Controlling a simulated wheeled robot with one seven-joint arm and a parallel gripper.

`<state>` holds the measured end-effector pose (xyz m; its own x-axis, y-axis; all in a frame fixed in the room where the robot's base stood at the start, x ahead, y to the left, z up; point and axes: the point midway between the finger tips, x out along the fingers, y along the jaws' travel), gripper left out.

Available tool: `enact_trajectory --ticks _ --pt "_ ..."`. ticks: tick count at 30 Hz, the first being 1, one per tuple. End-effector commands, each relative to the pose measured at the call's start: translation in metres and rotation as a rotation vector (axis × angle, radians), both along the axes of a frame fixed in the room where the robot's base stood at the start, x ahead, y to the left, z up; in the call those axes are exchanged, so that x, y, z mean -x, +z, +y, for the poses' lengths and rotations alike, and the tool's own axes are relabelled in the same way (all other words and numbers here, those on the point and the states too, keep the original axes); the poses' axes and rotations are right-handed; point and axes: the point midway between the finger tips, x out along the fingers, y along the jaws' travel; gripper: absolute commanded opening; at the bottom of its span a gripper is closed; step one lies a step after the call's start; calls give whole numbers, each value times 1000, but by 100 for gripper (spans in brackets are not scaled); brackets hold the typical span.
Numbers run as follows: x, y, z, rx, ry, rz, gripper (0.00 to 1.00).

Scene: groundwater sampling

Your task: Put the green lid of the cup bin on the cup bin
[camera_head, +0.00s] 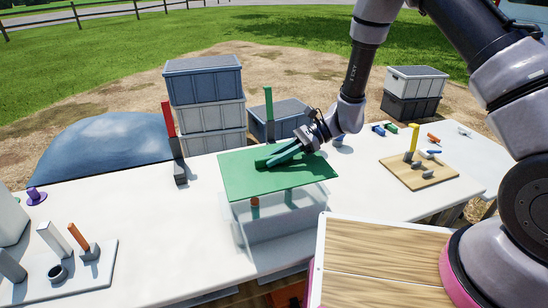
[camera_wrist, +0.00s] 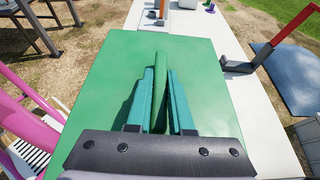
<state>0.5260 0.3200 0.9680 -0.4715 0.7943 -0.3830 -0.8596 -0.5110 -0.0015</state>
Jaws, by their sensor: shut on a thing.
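The green lid (camera_head: 240,178) is a flat rectangular plate with a raised green bar handle (camera_wrist: 160,92). It lies roughly level over the clear cup bin (camera_head: 285,228), which stands on the white table. The lid covers the bin's top; I cannot tell whether it touches the rim or hovers just above. My gripper (camera_head: 274,160) comes in from the upper right, its teal fingers shut on the handle. In the wrist view the gripper (camera_wrist: 162,75) has one finger on each side of the handle, and the lid (camera_wrist: 110,85) fills the middle. A small orange-brown item shows through the bin wall.
A red-handled upright tool (camera_head: 170,120) stands left of the lid, a green post (camera_head: 269,105) behind it. Stacked grey crates (camera_head: 205,110) stand beyond the table. A wooden board (camera_head: 418,174) with a yellow piece lies right; a white tray (camera_head: 75,275) with tools lies front left.

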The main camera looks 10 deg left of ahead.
Motion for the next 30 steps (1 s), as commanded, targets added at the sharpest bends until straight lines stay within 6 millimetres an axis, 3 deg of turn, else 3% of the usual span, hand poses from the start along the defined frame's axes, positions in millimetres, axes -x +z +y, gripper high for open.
enact_trajectory --ticks 16,30 --pt "1 -55 0 1 0 3 0" --pt "1 -64 0 0 1 0 0"
